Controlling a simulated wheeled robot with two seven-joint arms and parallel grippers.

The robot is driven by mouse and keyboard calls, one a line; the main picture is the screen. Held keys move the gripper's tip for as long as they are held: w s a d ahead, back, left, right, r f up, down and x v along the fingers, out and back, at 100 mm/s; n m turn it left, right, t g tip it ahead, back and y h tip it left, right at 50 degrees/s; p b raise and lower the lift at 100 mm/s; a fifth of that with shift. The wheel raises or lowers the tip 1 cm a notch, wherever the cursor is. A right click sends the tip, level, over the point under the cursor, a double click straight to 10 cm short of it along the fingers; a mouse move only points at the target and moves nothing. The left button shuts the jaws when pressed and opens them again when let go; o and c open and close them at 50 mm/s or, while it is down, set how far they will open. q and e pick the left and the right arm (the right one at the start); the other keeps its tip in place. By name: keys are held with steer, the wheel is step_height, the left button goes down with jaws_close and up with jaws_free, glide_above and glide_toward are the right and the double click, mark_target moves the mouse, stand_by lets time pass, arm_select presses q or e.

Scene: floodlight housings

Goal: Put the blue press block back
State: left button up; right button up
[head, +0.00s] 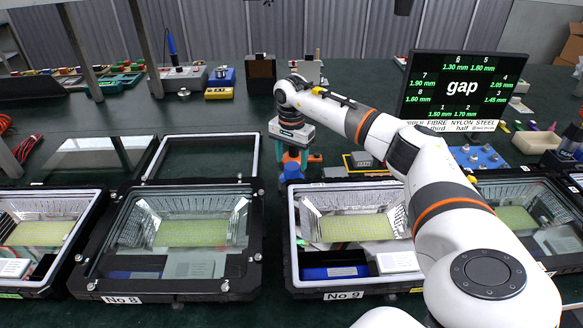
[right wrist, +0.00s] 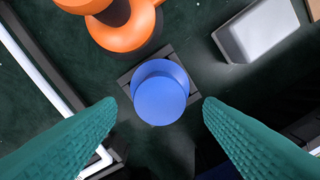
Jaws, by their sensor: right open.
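The blue press block (right wrist: 160,98) is a round blue piece with a wide, smooth top. In the right wrist view it stands on a small dark square base (right wrist: 126,82). It also shows in the head view (head: 292,170), just left of the No 9 housing (head: 293,235). My right gripper (right wrist: 160,108) is open, with one teal finger on each side of the block's near end and visible gaps to both. In the head view my right gripper (head: 293,156) is above the block, its fingers partly lost against orange parts. My left gripper is not in view.
An orange object (right wrist: 128,30) stands close beside the block, and a grey box (right wrist: 258,30) lies to its right. The No 8 housing (head: 255,240) is left of the block. A gap display (head: 462,88) stands at the back right. Several tools line the back.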

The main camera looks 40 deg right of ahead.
mark_target(291, 166)
step_height(291, 166, up, 8)
steer(key=shift+r, duration=0.15)
stand_by(0.6)
